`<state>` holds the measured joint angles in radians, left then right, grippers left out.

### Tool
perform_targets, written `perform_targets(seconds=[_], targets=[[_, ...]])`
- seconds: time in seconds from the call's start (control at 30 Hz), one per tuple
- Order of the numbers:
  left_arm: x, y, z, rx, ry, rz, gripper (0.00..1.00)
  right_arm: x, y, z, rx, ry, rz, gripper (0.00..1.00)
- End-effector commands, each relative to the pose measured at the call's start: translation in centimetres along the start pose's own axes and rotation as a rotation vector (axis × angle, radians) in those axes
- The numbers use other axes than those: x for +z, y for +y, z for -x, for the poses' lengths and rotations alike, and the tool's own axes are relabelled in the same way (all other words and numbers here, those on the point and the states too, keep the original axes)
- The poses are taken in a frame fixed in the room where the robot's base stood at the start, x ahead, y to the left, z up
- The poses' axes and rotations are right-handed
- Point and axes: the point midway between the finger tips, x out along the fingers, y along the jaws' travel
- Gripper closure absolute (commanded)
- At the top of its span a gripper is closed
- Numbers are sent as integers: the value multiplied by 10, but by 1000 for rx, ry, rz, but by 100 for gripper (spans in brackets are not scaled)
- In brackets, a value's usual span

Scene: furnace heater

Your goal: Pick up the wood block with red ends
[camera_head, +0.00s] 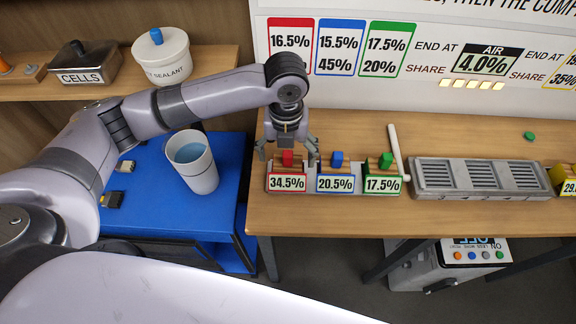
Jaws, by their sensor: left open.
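The wood block with red (288,158) sits in the left slot of a grey rack on the wooden table, behind a red-framed label (287,183) reading 34.5%. Its lower part is mostly hidden by the label. My left gripper (287,150) points down above this block. Its fingers are spread, one to the left and one to the right of the block. I cannot tell whether they touch it. My right gripper is not in view.
Close on the right in the rack are a blue block (337,160) and a green block (386,160). A white rod (395,148) leans beside them. A grey grated unit (478,177) stands further right. A white cup (192,162) stands on the blue table (150,213).

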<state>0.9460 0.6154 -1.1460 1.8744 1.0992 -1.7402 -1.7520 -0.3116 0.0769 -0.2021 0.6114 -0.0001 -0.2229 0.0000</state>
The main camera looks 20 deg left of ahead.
Motion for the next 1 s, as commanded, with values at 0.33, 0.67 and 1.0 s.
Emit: perform_targets(seconds=[0.33,0.67,1.0], targets=[[2,-1,-31,3,4,1,18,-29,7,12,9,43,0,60],[4,-2,-63,0,-1,-2,18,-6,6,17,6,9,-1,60],[4,-3,-62,0,-1,-1,30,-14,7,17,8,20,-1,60]])
